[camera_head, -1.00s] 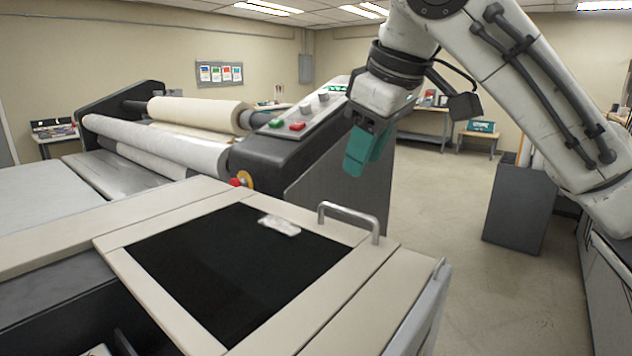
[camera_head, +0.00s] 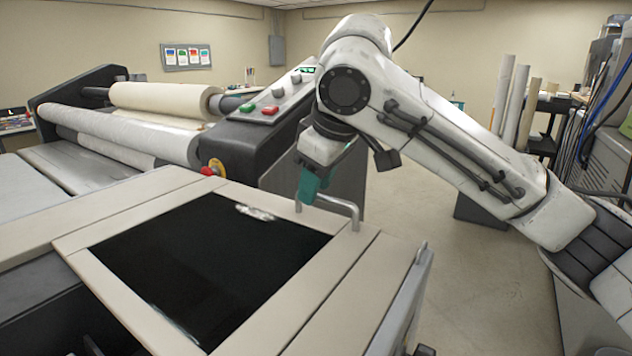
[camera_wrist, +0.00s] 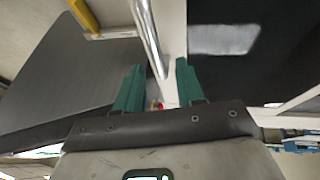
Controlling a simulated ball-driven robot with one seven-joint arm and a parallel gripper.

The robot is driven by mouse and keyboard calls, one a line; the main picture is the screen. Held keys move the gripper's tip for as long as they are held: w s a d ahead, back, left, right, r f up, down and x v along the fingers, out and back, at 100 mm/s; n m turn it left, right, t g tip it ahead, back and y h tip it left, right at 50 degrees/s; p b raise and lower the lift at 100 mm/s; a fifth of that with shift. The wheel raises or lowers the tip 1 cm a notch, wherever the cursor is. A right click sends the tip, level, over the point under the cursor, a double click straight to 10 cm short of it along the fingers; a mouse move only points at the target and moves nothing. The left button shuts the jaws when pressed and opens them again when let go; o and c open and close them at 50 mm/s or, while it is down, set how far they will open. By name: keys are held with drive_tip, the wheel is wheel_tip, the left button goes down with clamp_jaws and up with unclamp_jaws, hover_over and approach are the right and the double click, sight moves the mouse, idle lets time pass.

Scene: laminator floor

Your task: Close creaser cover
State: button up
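The creaser cover (camera_head: 85,272) is a beige-framed panel with a dark glossy window and a pale glare patch. It lies nearly level on the machine in the head view; whether a gap remains under it is unclear. Its metal bar handle (camera_head: 335,201) stands on the far right side. My gripper (camera_head: 308,198) points down at the far end of the handle. In the wrist view the teal fingers of my gripper (camera_wrist: 158,66) are apart, and the handle (camera_wrist: 147,35) runs into the space between them. Contact with the handle cannot be told.
Behind the cover stands a roll laminator with a white roll (camera_head: 120,132), a cream roll (camera_head: 165,98) and a control panel (camera_head: 262,105) close to my gripper. Open floor (camera_head: 480,290) lies at the right. A grey cabinet (camera_head: 613,150) stands at the far right.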

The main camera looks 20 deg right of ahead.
drive_tip(key=shift+w+f, duration=0.1)
drive_tip(key=shift+f, duration=0.05)
clamp_jaws()
idle(0.4)
